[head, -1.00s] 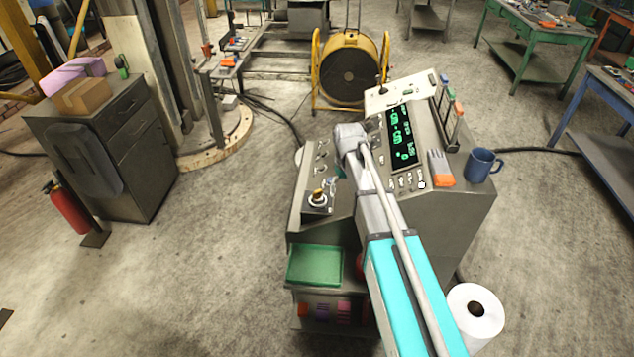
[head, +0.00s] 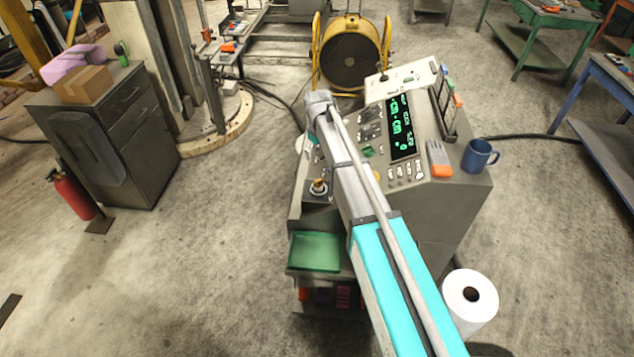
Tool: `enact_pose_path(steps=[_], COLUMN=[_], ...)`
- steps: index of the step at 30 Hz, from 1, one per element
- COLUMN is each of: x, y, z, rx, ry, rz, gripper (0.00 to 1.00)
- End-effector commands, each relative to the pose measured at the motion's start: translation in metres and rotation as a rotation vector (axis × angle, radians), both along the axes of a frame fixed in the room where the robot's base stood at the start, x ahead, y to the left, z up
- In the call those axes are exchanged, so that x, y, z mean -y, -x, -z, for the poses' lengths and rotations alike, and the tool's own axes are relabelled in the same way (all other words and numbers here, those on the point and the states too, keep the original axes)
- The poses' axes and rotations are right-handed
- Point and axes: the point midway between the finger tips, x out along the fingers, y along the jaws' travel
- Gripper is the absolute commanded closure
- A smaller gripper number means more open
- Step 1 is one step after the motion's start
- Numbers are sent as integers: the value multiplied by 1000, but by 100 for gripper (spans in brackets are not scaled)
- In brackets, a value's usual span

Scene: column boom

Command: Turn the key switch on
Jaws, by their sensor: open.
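A small brass-coloured knob on a dark plate, which looks like the key switch (head: 318,187), sits on the left side of the grey control console (head: 455,205). It is too small to tell its turn position. My arm reaches over the console from the lower right, and its wrist end is above the console's left part, beyond the brass knob. The arm passes close to the right of the knob in the picture. My gripper is hidden behind the arm, so I cannot see its fingers or whether they touch anything.
A lit green display (head: 401,128), a blue mug (head: 480,156) and an orange-and-grey block (head: 438,160) are on the console. A green tray (head: 315,252) is at its front. A white roll (head: 470,296) stands at the lower right.

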Motion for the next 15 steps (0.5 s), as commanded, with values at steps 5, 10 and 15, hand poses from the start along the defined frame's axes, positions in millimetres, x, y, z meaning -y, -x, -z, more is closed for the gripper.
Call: enact_pose_path(steps=[5, 10, 15], x=[1, 1, 1], y=[0, 0, 0], z=[12, 24, 38], rx=[0, 0, 0], ry=[0, 0, 0], rz=[1, 1, 2], gripper=[11, 11, 11])
